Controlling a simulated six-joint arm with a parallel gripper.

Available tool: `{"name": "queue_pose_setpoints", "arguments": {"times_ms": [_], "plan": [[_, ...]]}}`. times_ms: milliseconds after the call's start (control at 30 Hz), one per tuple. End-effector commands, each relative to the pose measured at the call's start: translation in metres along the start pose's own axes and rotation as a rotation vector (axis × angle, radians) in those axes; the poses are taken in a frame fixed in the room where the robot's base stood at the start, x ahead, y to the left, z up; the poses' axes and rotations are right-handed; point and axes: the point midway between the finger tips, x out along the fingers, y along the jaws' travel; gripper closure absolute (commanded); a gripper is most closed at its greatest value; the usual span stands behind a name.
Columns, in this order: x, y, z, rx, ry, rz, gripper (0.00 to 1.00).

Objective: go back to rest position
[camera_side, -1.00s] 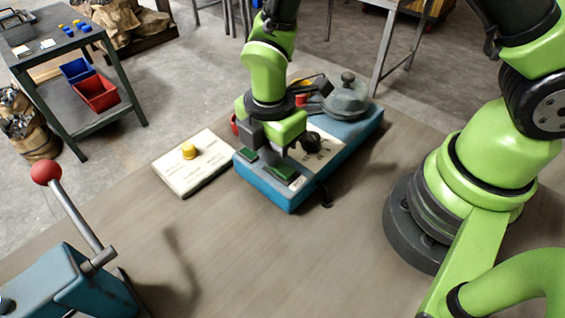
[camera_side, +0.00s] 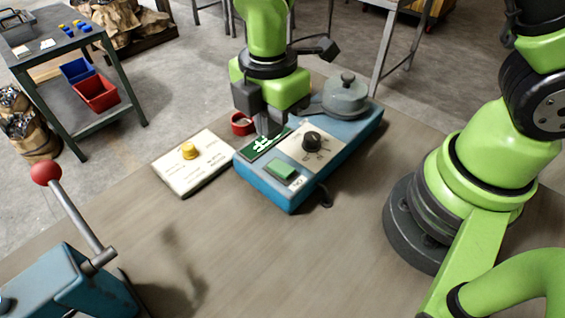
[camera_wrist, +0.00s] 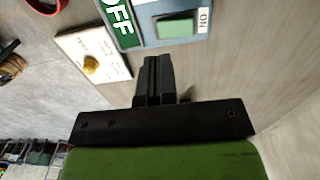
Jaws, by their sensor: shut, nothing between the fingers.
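My gripper (camera_side: 269,126) is shut and empty in the side view. The ON button also shows in the wrist view (camera_wrist: 175,27).
A white plate (camera_side: 207,172) with a yellow button (camera_side: 189,151) lies left of the box. A red ring-like part (camera_side: 242,124) is behind it. A lever with a red ball (camera_side: 46,172) stands at the left. The front of the table (camera_side: 250,260) is clear.

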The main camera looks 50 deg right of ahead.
Motion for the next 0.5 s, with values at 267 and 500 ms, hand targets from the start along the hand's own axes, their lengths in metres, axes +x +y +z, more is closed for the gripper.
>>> {"name": "queue_pose_setpoints", "arguments": {"times_ms": [267, 500], "plan": [[-0.043, 0.0, 0.015, 0.252, 0.056, 0.07, 1.0], [-0.125, -0.029, 0.053, 0.869, 0.234, 0.193, 1.0]]}}
